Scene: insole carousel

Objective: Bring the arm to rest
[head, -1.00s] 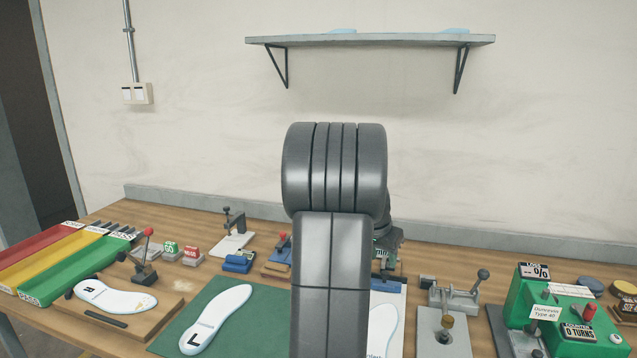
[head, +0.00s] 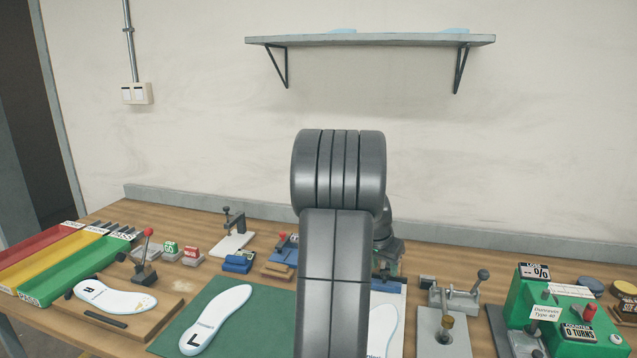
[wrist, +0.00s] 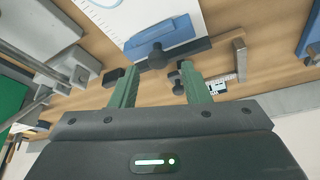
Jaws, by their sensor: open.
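My arm rises in the middle of the head view, its dark grey links in front of the bench. My gripper (wrist: 157,85) shows in the wrist view with two green fingers apart and nothing between them. It is over the bench, near a blue clamp block (wrist: 165,38) on a white printed sheet (wrist: 135,14). In the head view my gripper is hidden behind my own arm.
The wooden bench (head: 222,271) holds a green mat (head: 240,320) with a white insole (head: 215,318), red, yellow and green trays (head: 60,275) at left, and a green tester (head: 562,325) at right. A shelf (head: 370,40) hangs on the wall above. The air over the bench sides is clear.

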